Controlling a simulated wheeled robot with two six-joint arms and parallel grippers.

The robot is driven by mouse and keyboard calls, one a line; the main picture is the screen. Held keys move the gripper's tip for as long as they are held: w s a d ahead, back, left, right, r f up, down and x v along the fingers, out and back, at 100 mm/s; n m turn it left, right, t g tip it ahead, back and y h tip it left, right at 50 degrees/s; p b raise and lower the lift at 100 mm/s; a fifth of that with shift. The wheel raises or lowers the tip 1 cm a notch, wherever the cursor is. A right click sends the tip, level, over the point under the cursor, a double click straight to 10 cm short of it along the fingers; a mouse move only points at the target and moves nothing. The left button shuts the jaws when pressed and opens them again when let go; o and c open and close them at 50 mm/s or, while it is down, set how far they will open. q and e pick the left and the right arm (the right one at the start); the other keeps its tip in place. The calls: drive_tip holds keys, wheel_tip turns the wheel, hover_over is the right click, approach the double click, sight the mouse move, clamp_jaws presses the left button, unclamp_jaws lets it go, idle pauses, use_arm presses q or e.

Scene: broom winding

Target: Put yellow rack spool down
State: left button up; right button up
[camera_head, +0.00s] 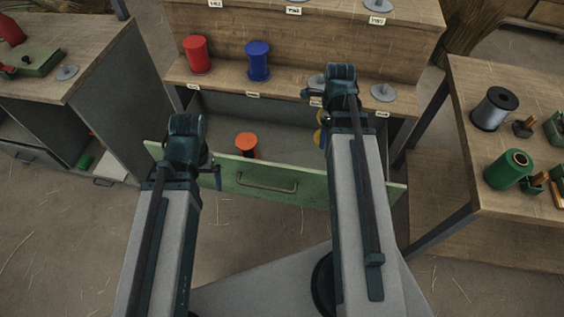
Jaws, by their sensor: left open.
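A yellow spool (318,136) shows only in part at the left edge of my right arm, over the right part of the open drawer (262,185). The arm hides most of it, and I cannot tell whether it is held or resting. My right gripper (305,94) is at the front edge of the rack's lower shelf (222,78); its fingers are mostly hidden. My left gripper (216,174) is open and empty at the left part of the green drawer front, left of an orange spool (246,143) in the drawer.
A red spool (197,54) and a blue spool (257,61) stand on the lower shelf. A bare grey holder (383,92) is at its right. The right table (515,215) carries a green spool (508,168) and a grey spool (494,107). A cabinet (90,75) stands left.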

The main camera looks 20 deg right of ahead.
drive_tip(key=w+a+f+m+b, duration=0.1)
drive_tip(key=w+a+f+b, duration=0.15)
drive_tip(key=f+b, duration=0.45)
use_arm(q)
wheel_tip(320, 180, down, 18)
drive_tip(key=b, duration=0.9)
drive_tip(key=shift+f, duration=0.25)
use_arm(e)
hover_over(311, 160)
drive_tip(key=s+a, duration=0.2)
drive_tip(key=s, duration=0.1)
drive_tip(key=shift+m, duration=0.3)
wheel_tip(311, 160, down, 11)
drive_tip(key=shift+f, duration=0.2)
use_arm(q)
drive_tip(key=shift+f, duration=0.1)
use_arm(e)
drive_tip(key=shift+f, duration=0.1)
drive_tip(key=shift+f+b, duration=0.55)
drive_tip(key=shift+b, duration=0.25)
drive_tip(key=o, duration=1.2)
drive_tip(key=shift+c, duration=0.2)
use_arm(q)
drive_tip(key=shift+f, duration=0.45)
drive_tip(key=shift+r, duration=0.15)
use_arm(e)
drive_tip(key=shift+r, duration=0.2)
